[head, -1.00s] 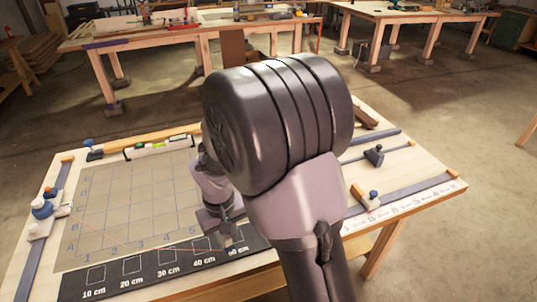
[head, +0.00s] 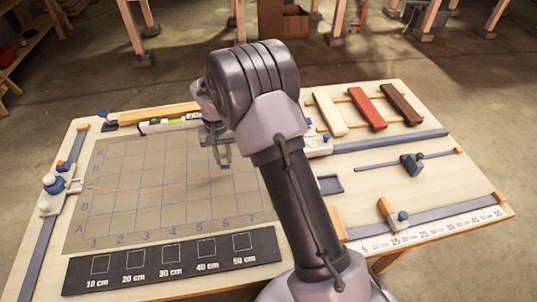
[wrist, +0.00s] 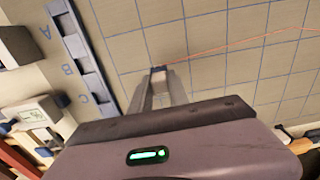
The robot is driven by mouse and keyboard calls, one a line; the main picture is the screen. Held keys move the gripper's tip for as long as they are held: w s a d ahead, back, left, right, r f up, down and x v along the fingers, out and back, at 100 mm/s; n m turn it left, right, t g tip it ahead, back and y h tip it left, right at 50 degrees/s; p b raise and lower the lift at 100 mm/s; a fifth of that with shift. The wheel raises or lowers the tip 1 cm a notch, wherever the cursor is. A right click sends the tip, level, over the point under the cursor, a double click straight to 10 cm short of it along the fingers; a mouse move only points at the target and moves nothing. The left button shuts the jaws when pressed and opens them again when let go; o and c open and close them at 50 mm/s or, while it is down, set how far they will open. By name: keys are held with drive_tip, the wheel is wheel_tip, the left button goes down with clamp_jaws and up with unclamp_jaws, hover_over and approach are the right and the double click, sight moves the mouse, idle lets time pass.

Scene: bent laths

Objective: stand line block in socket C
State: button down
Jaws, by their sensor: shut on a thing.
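My gripper (wrist: 160,82) is shut on the line block (wrist: 158,69), a small dark piece at its fingertips, from which a thin orange line runs off to the right in the wrist view. In the head view my gripper (head: 222,164) hangs over the right part of the grid, clear of the strip. I cannot tell its exact height. The dark socket strip lies left of my gripper in the wrist view, lettered A, B and C. Socket C (wrist: 93,86) is the one nearest the bottom there and looks empty. My arm hides the strip in the head view.
The grid sheet (head: 120,165) covers the left of the table. A black strip of marked squares (head: 175,280) lies in front. A white device (wrist: 36,110) stands beyond the sockets. Three laths (head: 368,107) lie at the back right; sliding rails (head: 410,160) are at the right.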

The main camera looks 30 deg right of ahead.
drive_tip(key=d+b, duration=0.1)
drive_tip(key=d, duration=0.4)
drive_tip(key=d+f+b, duration=0.1)
drive_tip(key=d, duration=0.4)
drive_tip(key=d+b, duration=0.1)
drive_tip(key=d, duration=0.4)
drive_tip(key=shift+d+f, duration=0.15)
drive_tip(key=shift+f, duration=0.1)
drive_tip(key=f+b, duration=0.2)
drive_tip(key=f, duration=0.1)
drive_tip(key=shift+d+f, duration=0.1)
drive_tip(key=shift+d, duration=0.3)
drive_tip(key=shift+f, duration=0.3)
drive_tip(key=shift+r, duration=0.2)
drive_tip(key=c, duration=1.3)
unclamp_jaws()
drive_tip(key=shift+f, duration=0.2)
drive_tip(key=shift+o, duration=0.2)
